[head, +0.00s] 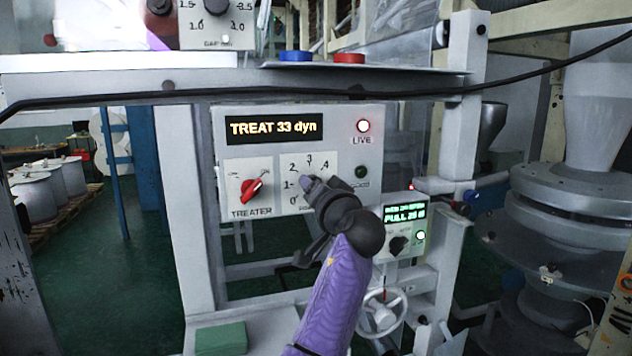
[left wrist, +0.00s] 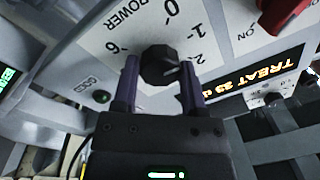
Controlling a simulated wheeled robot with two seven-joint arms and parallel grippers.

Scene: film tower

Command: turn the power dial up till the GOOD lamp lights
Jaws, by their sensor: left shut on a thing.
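My left gripper (head: 313,186) is at the front of the treater panel (head: 228,148). Its purple fingers (left wrist: 157,82) stand on either side of the black power dial (left wrist: 158,62), shut on it. In the head view the gripper hides the dial and part of its scale. The display (head: 273,128) reads "TREAT 33 dyn". My right gripper is out of view.
A red TREATER switch (head: 253,190) is left of the dial. The LIVE lamp (head: 363,126) glows above the GOOD lamp. A small PULL panel (head: 405,229) and a handwheel (head: 383,312) are lower right. A black cable (head: 420,93) crosses above the panel.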

